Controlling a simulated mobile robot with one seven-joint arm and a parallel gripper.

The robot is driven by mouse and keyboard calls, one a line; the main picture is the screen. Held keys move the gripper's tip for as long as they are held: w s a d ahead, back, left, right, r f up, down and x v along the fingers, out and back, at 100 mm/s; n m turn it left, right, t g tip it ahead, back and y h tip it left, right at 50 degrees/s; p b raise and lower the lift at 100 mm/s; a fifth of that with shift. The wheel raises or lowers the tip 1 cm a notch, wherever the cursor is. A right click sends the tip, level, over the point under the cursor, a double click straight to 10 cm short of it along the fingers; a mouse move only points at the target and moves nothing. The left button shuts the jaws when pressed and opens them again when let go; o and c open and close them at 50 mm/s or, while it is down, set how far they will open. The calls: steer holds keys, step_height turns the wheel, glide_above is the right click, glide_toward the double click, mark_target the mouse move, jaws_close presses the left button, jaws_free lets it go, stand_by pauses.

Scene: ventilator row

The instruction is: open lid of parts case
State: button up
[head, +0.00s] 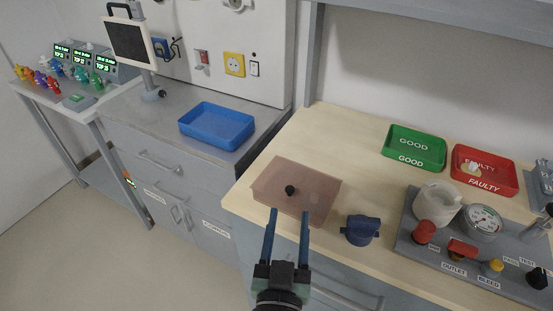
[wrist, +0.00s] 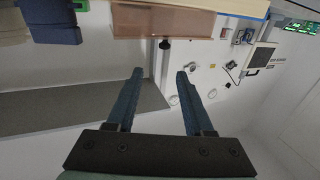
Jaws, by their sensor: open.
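The parts case (head: 297,203) is a low box with a brownish, see-through lid and sits near the front left edge of the wooden bench. Its lid looks shut. A round black knob (head: 290,190) stands up from the lid. In the wrist view the case (wrist: 190,23) is at the top centre, with the knob (wrist: 165,44) pointing toward the fingers. My gripper (head: 288,212) is open and empty, its two blue fingers apart. In the head view the fingertips overlap the case's front. In the wrist view the gripper (wrist: 159,72) is apart from the knob, which lies roughly between the fingers' lines.
A dark blue part (head: 361,230) stands just right of the case. A test panel (head: 455,250) with a gauge and knobs is further right. Green GOOD (head: 414,160) and red FAULTY (head: 500,183) trays lie behind. A blue tray (head: 217,125) is on the left counter.

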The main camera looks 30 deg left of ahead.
mark_target(291, 183)
steer(key=x, duration=0.4)
steer(key=f+x, duration=0.1)
steer(key=x, duration=0.3)
steer(key=f+x, duration=0.1)
steer(key=x, duration=0.3)
steer(key=shift+w+a, duration=0.15)
steer(key=shift+a, duration=0.15)
steer(key=shift+c, duration=0.2)
jaws_close()
stand_by(1.0)
